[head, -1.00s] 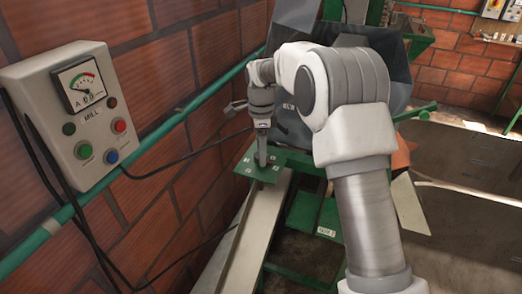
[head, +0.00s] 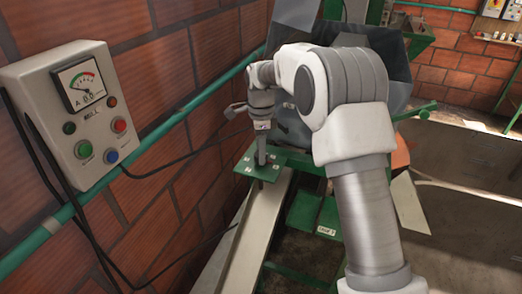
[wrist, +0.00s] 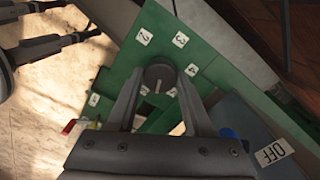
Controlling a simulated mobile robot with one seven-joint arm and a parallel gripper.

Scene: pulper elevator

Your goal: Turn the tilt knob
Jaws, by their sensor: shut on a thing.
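The tilt knob (wrist: 159,72) is a dark round knob with a white pointer line, set on a green plate (wrist: 150,20) with small white number tags around it. In the wrist view the pointer line faces toward my gripper's palm, at the bottom of the picture. My gripper (wrist: 158,80) has one finger on each side of the knob and is shut on it. In the head view my gripper (head: 262,158) points down onto the green plate (head: 245,168). The knob is mostly hidden there by the fingers.
A grey MILL control box (head: 70,115) with a dial and coloured buttons hangs on the brick wall at left. A green pipe (head: 160,137) runs along the wall. A pale beam (head: 255,235) slopes below the plate. An OFF tag (wrist: 270,153) shows at the wrist view's lower right.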

